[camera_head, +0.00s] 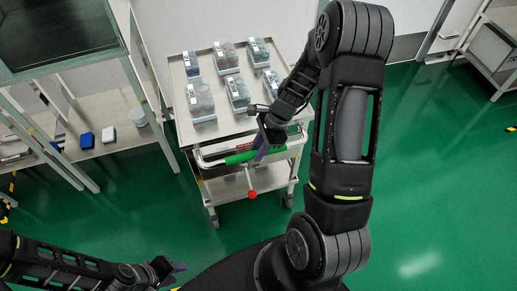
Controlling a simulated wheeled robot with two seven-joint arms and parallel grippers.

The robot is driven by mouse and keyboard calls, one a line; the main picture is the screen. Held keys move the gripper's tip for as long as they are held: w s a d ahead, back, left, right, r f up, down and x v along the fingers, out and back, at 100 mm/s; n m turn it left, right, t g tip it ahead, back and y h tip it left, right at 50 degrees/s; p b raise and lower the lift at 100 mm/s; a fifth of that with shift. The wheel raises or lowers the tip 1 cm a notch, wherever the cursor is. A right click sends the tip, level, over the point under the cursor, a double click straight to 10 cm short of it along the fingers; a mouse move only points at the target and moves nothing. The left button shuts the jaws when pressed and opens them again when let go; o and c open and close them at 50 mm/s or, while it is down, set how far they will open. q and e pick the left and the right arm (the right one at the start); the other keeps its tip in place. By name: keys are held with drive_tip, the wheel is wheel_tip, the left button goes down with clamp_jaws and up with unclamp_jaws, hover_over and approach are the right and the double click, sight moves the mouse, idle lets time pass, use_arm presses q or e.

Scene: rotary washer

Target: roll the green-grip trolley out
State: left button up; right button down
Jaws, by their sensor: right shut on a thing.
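The trolley (221,136) is a pale two-shelf cart on wheels, with a push bar and a green grip (241,157) on its near side. My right gripper (266,150) is shut on the green grip at its right part. My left gripper (172,268) is low at the bottom left, well away from the trolley. The gap between its fingers is too small to make out.
Several clear boxes (199,100) stand on the trolley's top. A shelf bench (118,135) stands close on the left, and a grey rack (489,50) at the far right. Green floor (430,180) is free to the right.

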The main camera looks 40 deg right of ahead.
drive_tip(key=shift+s+a, duration=0.15)
drive_tip(key=shift+s, duration=0.15)
drive_tip(key=c, duration=1.2)
unclamp_jaws()
drive_tip(key=v, duration=0.8)
drive_tip(key=shift+f, duration=0.1)
